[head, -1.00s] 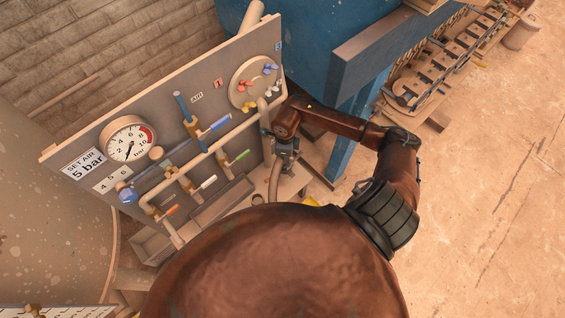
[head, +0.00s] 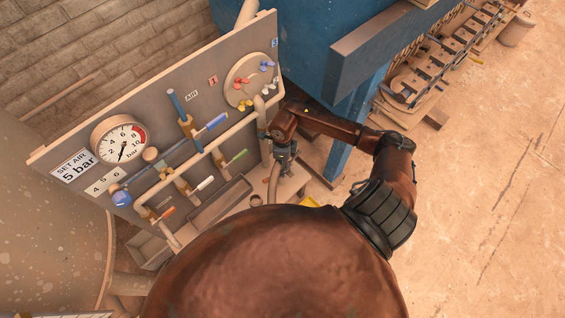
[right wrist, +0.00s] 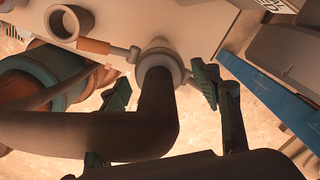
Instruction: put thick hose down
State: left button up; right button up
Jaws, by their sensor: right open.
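The thick hose (right wrist: 158,105) shows large and dark in the right wrist view. It bends down from a round pale collar (right wrist: 160,65) and runs off to the left. In the head view, a tan curved hose (head: 273,183) hangs below my right gripper (head: 284,158), beside the gauge panel's right end. In the right wrist view my right gripper (right wrist: 160,92) is open, with one green-padded finger on each side of the hose. I cannot tell whether either finger touches it. My left gripper is in neither view.
The panel (head: 150,110) carries a pressure gauge (head: 121,140), pipes and coloured valve levers. A grey trough (head: 220,205) lies at its foot. A blue post (head: 350,140) stands close to my right arm. The floor at right (head: 480,220) is clear.

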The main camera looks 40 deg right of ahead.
notch_tip(320, 180, up, 11)
jog(key=shift+f+b, duration=0.15)
jog(key=shift+b, duration=1.05)
jog(key=shift+r, duration=0.65)
jog(key=shift+s, duration=0.1)
